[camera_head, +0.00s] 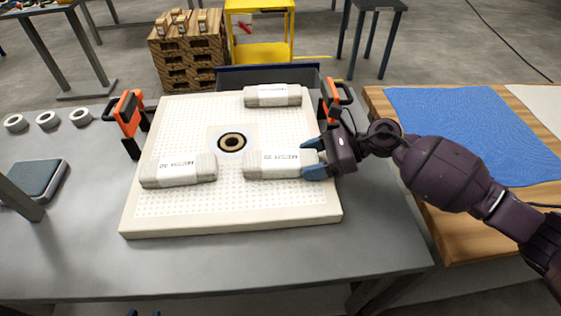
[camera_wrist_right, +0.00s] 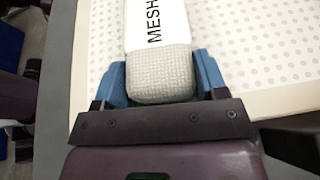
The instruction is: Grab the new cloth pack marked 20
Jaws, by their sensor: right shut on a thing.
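Three off-white rolled cloth packs lie on a white perforated plate (camera_head: 200,228). My right gripper (camera_head: 316,158) is shut on the end of the front-right pack (camera_head: 278,163). Its blue fingers stand on both sides of the woven end, and the pack still appears to lie on the plate. In the right wrist view this pack (camera_wrist_right: 160,70) shows "MESH" on its label; the number is cut off there and too small to read surely in the head view. The front-left pack (camera_head: 178,171) and back pack (camera_head: 273,95) also have printed labels.
A blue cloth (camera_head: 470,125) lies on the wooden table at right. The grey table's front is clear.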

